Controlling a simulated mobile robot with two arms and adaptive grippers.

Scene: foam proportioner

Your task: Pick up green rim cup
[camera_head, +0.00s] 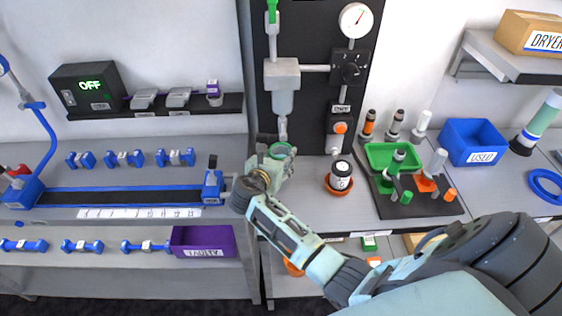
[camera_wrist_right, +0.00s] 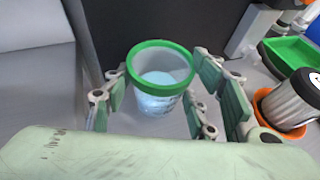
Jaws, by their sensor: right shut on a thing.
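The green rim cup (camera_wrist_right: 160,75) is a clear cup with a green rim and whitish contents at its bottom. It stands upright between the fingers of my right gripper (camera_wrist_right: 158,100) in the right wrist view. In the head view the cup (camera_head: 280,150) shows its green rim under the nozzle of the grey dispenser, partly hidden by my right gripper (camera_head: 272,165). The gripper is shut on the cup. I cannot tell whether the cup touches the bench. My left gripper is not in view.
A dark-lidded jar (camera_head: 341,177) stands in an orange dish to the right of the cup. A green tray (camera_head: 372,150) and several upright cylinders are farther right. The dispenser (camera_head: 282,82) hangs close above the cup. A blue slide rail (camera_head: 130,196) lies to the left.

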